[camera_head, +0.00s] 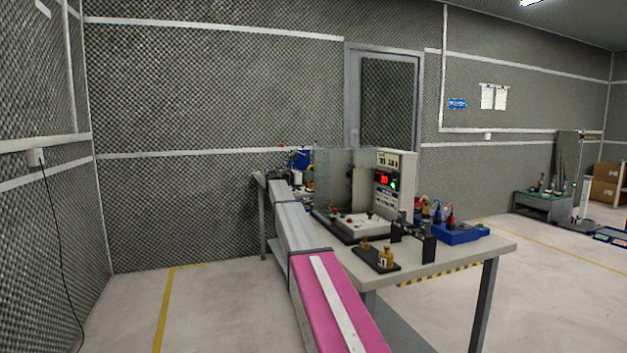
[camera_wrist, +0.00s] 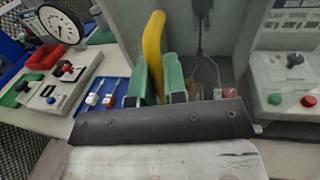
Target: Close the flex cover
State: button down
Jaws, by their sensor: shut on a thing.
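In the wrist view my gripper (camera_wrist: 156,62) has two green-padded fingers, close together on either side of an upright yellow curved piece (camera_wrist: 154,40). The fingers are shut on this yellow piece, which looks like a handle. Its lower end is hidden between them. A pale grey upright panel (camera_wrist: 214,50) stands behind it, perhaps the flex cover; I cannot tell whether the yellow piece joins it. In the head view, grey upright panels (camera_head: 342,178) stand on the test station (camera_head: 360,226). My arm reaches along the bench's left side, and my gripper cannot be made out there.
The bench (camera_head: 470,247) also holds an instrument panel with a red display (camera_head: 394,185), brass weights (camera_head: 386,257) and a blue tray (camera_head: 462,235). The wrist view shows a dial gauge (camera_wrist: 60,24) at left and a box with green and red buttons (camera_wrist: 290,85) at right.

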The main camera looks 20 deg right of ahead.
jog(key=shift+w, duration=1.1)
jog(key=shift+a, duration=0.1)
jog(key=c, duration=1.2)
grip_release()
jog(key=shift+w, duration=0.1)
jog(key=v, duration=1)
jog(key=shift+a, duration=0.35)
